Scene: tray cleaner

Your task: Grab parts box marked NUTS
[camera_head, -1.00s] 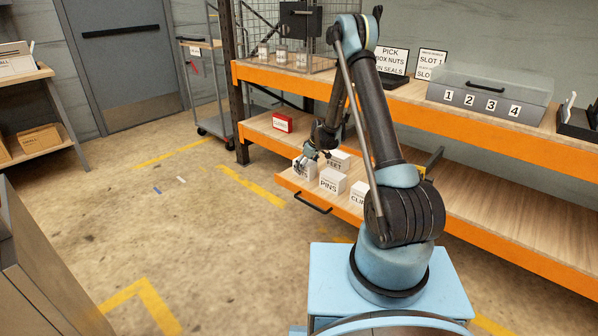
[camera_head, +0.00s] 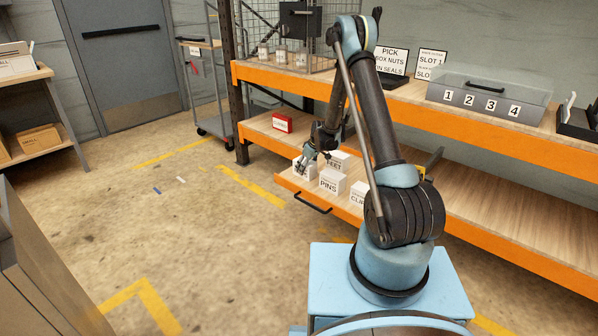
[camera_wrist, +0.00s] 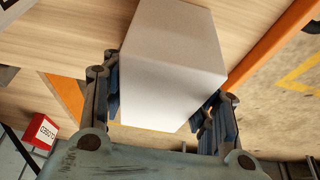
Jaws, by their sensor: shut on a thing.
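A white box (camera_wrist: 172,62) sits between the two fingers of my gripper (camera_wrist: 163,98) in the wrist view. The fingers are shut on its opposite sides. In the head view my gripper (camera_head: 309,160) is over the left corner of the pull-out shelf, at the same white box (camera_head: 303,172). Its label is mostly hidden, so I cannot read it. A white box marked PINS (camera_head: 332,181) stands just right of it. One marked FEET (camera_head: 337,160) is behind, and one whose visible letters begin CLI (camera_head: 358,194) is farther right.
The pull-out shelf (camera_head: 322,203) has a black handle (camera_head: 313,203) at its front. A red box (camera_head: 282,123) lies on the lower rack shelf. The orange upper shelf edge (camera_head: 400,103) runs above. Floor to the left is open.

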